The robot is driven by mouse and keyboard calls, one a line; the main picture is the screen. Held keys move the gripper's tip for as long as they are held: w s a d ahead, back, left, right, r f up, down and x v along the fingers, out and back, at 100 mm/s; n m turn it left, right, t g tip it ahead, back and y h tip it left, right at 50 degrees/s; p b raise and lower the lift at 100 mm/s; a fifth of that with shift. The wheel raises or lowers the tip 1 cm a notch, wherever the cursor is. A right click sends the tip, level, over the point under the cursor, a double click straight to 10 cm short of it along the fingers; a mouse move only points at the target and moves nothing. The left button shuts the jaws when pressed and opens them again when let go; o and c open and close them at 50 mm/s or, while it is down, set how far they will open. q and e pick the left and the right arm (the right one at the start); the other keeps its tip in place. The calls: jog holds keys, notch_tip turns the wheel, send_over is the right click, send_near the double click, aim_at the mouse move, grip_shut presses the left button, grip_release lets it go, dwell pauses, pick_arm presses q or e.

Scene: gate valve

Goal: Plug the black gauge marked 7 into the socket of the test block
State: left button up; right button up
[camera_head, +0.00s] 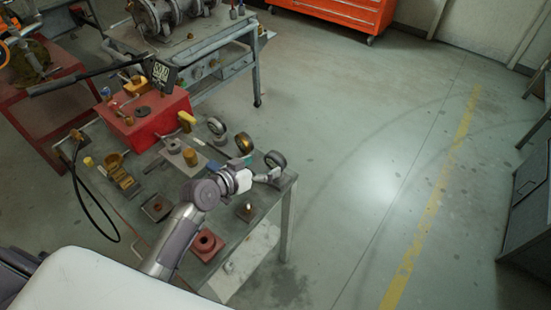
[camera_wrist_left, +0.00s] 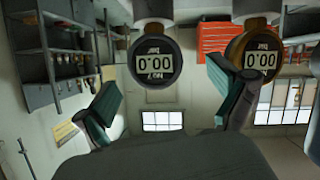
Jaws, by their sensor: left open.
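The black gauge (camera_wrist_left: 157,65) hangs upside down in the left wrist view, with a small mark that looks like NO 7 and a zero reading. In the head view the dark gauge (camera_head: 275,160) at the table's right corner seems to be it. My left gripper (camera_head: 259,168) is open beside it. In the wrist view its teal-padded fingers (camera_wrist_left: 168,97) are spread either side of the black gauge, with gaps showing. The test block is uncertain; a small dark block with a pale stub (camera_head: 247,210) sits near the table's right edge. My right gripper is out of view.
A brass-rimmed gauge (camera_head: 244,142) stands close by, and also shows in the left wrist view (camera_wrist_left: 257,62). Another dark gauge (camera_head: 216,127) stands farther back. A red box (camera_head: 145,120), a red-brown ring block (camera_head: 207,243) and several small parts crowd the table. Open floor lies right.

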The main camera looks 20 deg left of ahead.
aim_at(272, 162)
pick_arm(q)
jog(key=shift+w+d+f+p, duration=0.1)
jog(key=shift+w+d+p, duration=0.55)
jog(key=shift+w, duration=0.45)
jog(key=shift+x, duration=1.4)
jog(key=shift+s+f, duration=0.15)
jog(key=shift+f, duration=0.05)
jog(key=shift+c, duration=0.3)
jog(key=c, duration=1.3)
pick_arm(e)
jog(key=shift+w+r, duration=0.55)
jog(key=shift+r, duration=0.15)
